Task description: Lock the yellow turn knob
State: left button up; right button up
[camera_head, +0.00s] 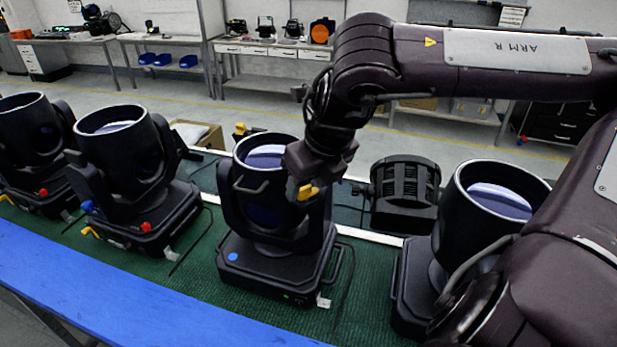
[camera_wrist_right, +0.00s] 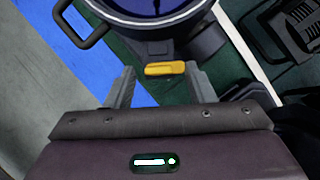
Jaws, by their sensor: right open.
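In the right wrist view the yellow knob (camera_wrist_right: 165,69) lies crosswise between the fingertips, just under the light's round head. My right gripper (camera_wrist_right: 160,85) is open, with one finger on each side of the knob and a gap to the left finger. In the head view my right gripper (camera_head: 312,175) is right at the knob and partly covers that side of the light. My left gripper is not in view.
More black lights stand to the left (camera_head: 122,165) and right (camera_head: 490,215) on the green mat (camera_head: 190,265). A finned black lamp (camera_head: 403,190) lies behind. A blue strip (camera_head: 110,290) runs along the front edge. Benches line the back wall.

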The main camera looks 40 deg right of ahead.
jog(key=shift+s+a, duration=0.1)
jog(key=c, duration=1)
